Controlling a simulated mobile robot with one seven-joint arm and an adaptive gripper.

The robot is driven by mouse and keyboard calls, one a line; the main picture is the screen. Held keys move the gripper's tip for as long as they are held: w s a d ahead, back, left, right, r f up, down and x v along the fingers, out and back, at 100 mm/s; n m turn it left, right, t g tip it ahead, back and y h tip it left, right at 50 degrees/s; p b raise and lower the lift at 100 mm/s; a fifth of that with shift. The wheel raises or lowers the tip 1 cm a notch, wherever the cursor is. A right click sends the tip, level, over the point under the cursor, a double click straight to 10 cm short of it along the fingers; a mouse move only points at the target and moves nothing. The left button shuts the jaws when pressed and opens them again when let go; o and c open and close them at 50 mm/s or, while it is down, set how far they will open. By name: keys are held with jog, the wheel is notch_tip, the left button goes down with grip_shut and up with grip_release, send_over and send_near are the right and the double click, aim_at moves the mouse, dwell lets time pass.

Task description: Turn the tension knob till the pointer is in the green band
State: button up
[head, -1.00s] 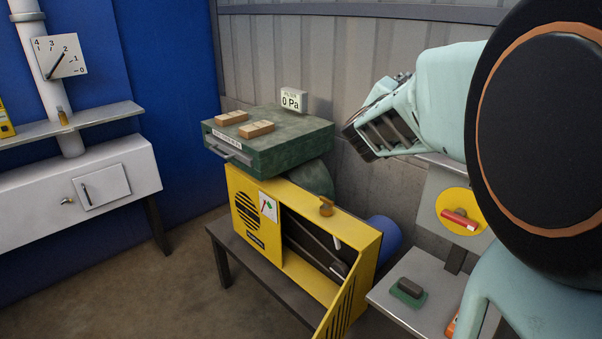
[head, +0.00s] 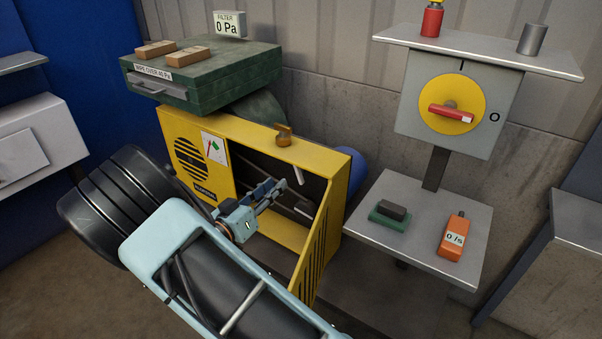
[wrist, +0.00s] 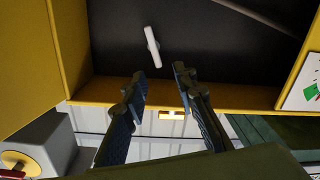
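The yellow machine housing (head: 254,162) is open at its right front, with a dark interior. A brass knob (head: 283,135) stands on its top edge, apart from my gripper. A white gauge plate (head: 213,148) with a green patch is on its front; its pointer is too small to read. The plate's edge also shows in the wrist view (wrist: 308,88). My gripper (head: 276,186) is in front of the opening, below the knob. In the wrist view its two fingers (wrist: 160,76) are apart and empty. A white lever (wrist: 152,46) inside the housing lies beyond them; it also shows in the head view (head: 299,174).
A green filter box (head: 210,80) with wooden blocks stands behind the housing, beside a "0 Pa" display (head: 229,24). At right are a red-handled switch (head: 452,112) and a shelf (head: 370,225) with a green-based block (head: 390,213) and an orange meter (head: 453,238). The housing's yellow grille door (head: 316,245) juts forward.

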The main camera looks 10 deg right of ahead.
aim_at(295, 170)
jog(key=x, duration=0.3)
jog(key=b+x, duration=0.1)
jog(key=x, duration=0.6)
jog(key=shift+d+f+b, duration=0.2)
jog(key=shift+d+b, duration=0.15)
jog(key=shift+d, duration=0.15)
jog(key=shift+c, duration=0.4)
grip_shut()
